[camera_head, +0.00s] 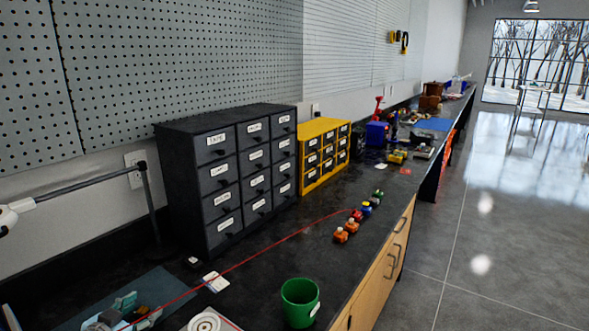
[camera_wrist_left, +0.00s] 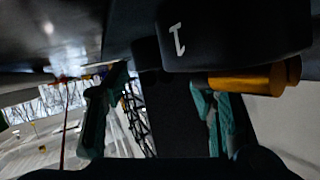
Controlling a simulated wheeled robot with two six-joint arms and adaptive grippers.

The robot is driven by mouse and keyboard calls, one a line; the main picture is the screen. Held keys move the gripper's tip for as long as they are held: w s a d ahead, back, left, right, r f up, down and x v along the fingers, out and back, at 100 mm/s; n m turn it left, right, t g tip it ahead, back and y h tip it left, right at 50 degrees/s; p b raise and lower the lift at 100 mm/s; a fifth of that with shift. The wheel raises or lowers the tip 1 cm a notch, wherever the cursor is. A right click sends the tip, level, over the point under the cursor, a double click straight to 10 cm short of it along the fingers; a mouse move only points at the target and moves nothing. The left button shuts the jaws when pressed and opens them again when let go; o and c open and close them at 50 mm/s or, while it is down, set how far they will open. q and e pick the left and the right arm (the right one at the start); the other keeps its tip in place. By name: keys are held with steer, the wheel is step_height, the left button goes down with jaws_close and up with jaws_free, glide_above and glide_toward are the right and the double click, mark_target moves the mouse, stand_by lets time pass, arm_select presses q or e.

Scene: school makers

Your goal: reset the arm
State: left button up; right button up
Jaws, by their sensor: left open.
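My left gripper (camera_wrist_left: 157,82) shows in the left wrist view as two teal-green fingers standing wide apart. I see nothing held between them. In the head view, small grey-teal and orange parts lie low at the left over a blue-grey mat (camera_head: 158,284). A black body with a white mark (camera_wrist_left: 180,42) and an orange cylinder (camera_wrist_left: 245,79) fill the upper right of the left wrist view. My right gripper is in neither view.
The long black bench holds a black drawer cabinet (camera_head: 213,150), a yellow drawer cabinet (camera_head: 313,130), a green cup (camera_head: 299,303) near the front edge and several small coloured pieces. A thin red line crosses the bench. A lamp arm stands left. The floor at right is clear.

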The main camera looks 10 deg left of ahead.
arm_select(q)
step_height(320, 180, up, 3)
steer(key=shift+a+f+p, duration=0.1)
steer(key=shift+p, duration=0.3)
steer(key=shift+s+r, duration=0.15)
steer(key=shift+r, duration=0.4)
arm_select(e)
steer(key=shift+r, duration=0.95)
arm_select(q)
steer(key=shift+f, duration=0.15)
